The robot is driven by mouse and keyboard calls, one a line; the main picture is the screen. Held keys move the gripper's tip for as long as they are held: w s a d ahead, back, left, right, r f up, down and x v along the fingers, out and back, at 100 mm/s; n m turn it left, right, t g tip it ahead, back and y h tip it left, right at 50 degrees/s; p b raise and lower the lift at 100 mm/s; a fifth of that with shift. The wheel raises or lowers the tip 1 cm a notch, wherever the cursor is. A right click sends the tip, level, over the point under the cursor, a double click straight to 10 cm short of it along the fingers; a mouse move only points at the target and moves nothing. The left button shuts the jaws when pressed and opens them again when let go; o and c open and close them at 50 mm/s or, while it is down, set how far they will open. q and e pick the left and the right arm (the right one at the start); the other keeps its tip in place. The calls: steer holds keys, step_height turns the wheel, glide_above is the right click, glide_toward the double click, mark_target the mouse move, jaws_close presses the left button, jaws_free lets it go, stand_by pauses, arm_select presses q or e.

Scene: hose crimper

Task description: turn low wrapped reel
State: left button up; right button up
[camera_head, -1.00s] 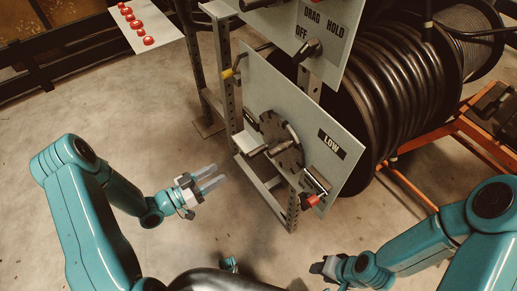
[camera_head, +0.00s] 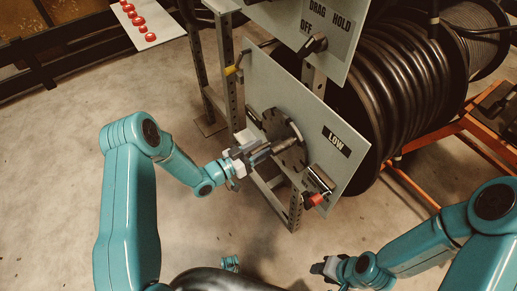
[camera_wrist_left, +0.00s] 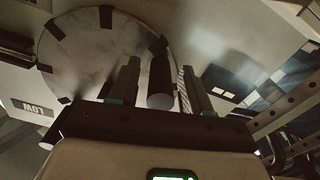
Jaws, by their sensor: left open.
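The LOW panel (camera_head: 345,175) is a tilted grey plate with a dark round disc (camera_head: 279,124) on its face. A rod-like handle (camera_head: 287,143) sticks out from the disc. My left gripper (camera_head: 262,152) is open at the handle, in front of the disc. In the left wrist view, the handle's dark cylinder (camera_wrist_left: 160,88) stands between the two fingers of my left gripper (camera_wrist_left: 160,75), with gaps showing on both sides. The disc (camera_wrist_left: 95,50) fills the background there, with dark blocks around its rim. My right gripper (camera_head: 322,268) is low in the head view, away from the panel; its jaws are unclear.
A big reel of black hose (camera_head: 395,100) stands behind the panel on an orange frame (camera_head: 410,190). A DRAG HOLD/OFF panel (camera_head: 310,30) with a knob sits above. A red-tipped lever (camera_head: 316,199) is at the LOW panel's lower edge.

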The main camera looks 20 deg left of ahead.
arm_select(q)
jaws_close()
steer(key=shift+d+f+b, duration=0.1)
steer(key=shift+f+b, duration=0.15)
steer(key=shift+b, duration=0.35)
steer(key=shift+s+r, duration=0.1)
jaws_free()
steer(key=p+v, duration=0.1)
steer(key=v, duration=1.5)
steer(key=shift+p, duration=0.3)
steer(key=shift+s, duration=0.1)
